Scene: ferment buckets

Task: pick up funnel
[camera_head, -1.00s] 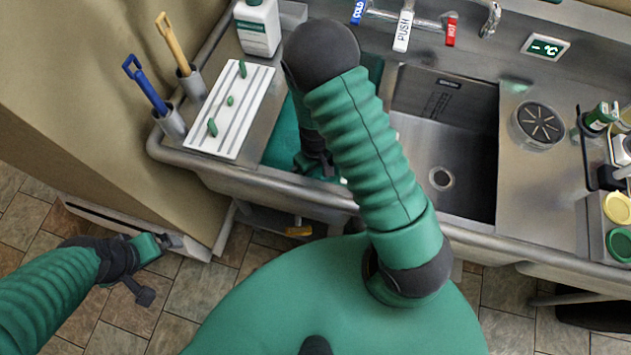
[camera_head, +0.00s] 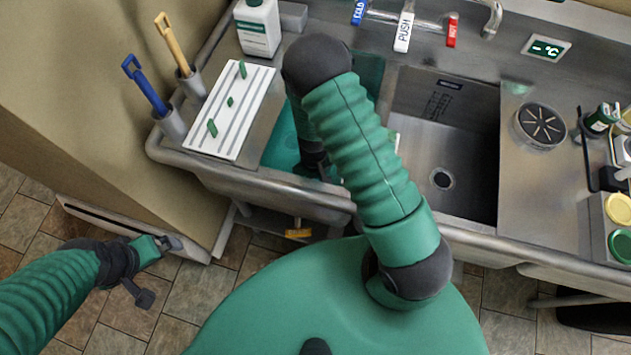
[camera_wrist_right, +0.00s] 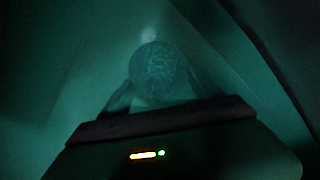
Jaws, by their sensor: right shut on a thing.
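My right arm reaches down into a teal basin (camera_head: 283,148) at the left part of the steel sink. In the head view the forearm hides most of the right gripper. In the dim right wrist view my right gripper (camera_wrist_right: 161,93) has a finger on each side of a round, pale, see-through thing, which looks like the funnel (camera_wrist_right: 160,68), and is shut on it. The basin's teal walls surround it. The funnel cannot be made out in the head view. My left gripper (camera_head: 172,243) hangs low at the left, away from the sink; its jaw gap is unclear.
A white rack (camera_head: 232,108) with green pegs, a white bottle (camera_head: 257,28) and holders with a blue-handled brush (camera_head: 146,88) and a wooden-handled brush (camera_head: 174,46) stand left of the basin. The empty sink bowl (camera_head: 445,150) is to its right. Taps (camera_head: 405,25) rise behind.

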